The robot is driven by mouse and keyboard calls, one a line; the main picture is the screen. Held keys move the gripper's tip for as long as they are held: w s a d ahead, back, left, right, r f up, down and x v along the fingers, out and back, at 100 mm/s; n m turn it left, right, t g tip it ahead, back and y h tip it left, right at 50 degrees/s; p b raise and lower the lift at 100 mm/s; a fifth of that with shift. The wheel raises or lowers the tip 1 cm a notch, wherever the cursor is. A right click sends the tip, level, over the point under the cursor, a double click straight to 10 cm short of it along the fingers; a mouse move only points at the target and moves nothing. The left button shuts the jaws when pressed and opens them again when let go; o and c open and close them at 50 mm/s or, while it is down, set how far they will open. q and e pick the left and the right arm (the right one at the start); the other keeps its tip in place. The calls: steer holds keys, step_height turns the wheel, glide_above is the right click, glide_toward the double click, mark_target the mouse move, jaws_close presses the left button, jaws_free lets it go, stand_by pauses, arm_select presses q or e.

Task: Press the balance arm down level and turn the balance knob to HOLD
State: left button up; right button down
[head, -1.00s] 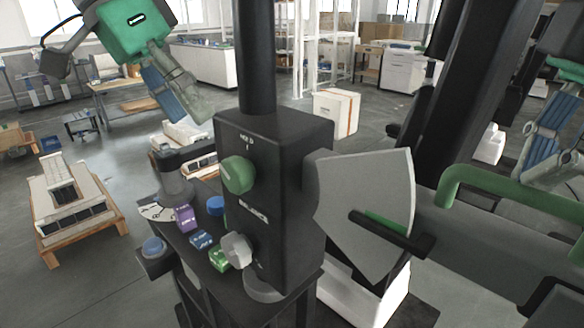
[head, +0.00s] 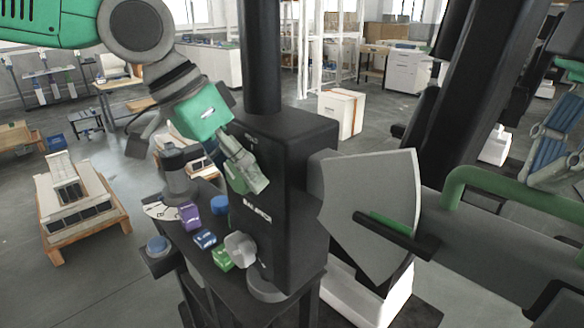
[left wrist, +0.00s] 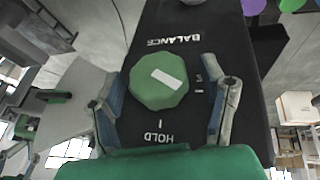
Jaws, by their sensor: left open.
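The green balance knob (left wrist: 158,82) is on the black column box (head: 285,150). Its white bar slants sideways, out of line with the HOLD tick. My left gripper (head: 250,172) is at the box face and mostly hides the knob in the head view. In the left wrist view its open fingers (left wrist: 165,100) stand on either side of the knob, with gaps visible. The balance arm (head: 480,230) runs right from the box, with a green handle (head: 500,188) on top. A black pointer (head: 395,236) crosses the grey sector plate (head: 375,190), just below a green mark. My right gripper (head: 555,135) is at the right edge, above the arm; its fingers overlap.
Below the knob are a grey knob (head: 240,248) and several coloured blocks, including a purple one (head: 190,217), on a black shelf. A pallet (head: 80,210) and a white box (head: 341,114) stand on the floor.

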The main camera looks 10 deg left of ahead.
steer(key=shift+f, duration=0.1)
arm_select(q)
steer(key=c, duration=1.2)
steer(key=shift+o, duration=0.2)
steer(key=m+t+y, duration=0.1)
steer(key=t+y, duration=0.2)
steer(key=y, duration=0.1)
steer(key=shift+s+d+y, duration=0.1)
steer(key=shift+d+y, duration=0.05)
steer(key=shift+y, duration=0.15)
arm_select(e)
steer(key=shift+s, duration=0.1)
arm_select(q)
steer(key=t+y, duration=0.1)
steer(key=y, duration=0.1)
steer(key=m+t+y, duration=0.1)
steer(key=t+y, duration=0.1)
steer(key=shift+s+d+f, duration=0.1)
steer(key=shift+s+f, duration=0.05)
steer(key=shift+t+y, duration=0.3)
steer(key=o, duration=1.2)
steer(key=shift+c, duration=0.2)
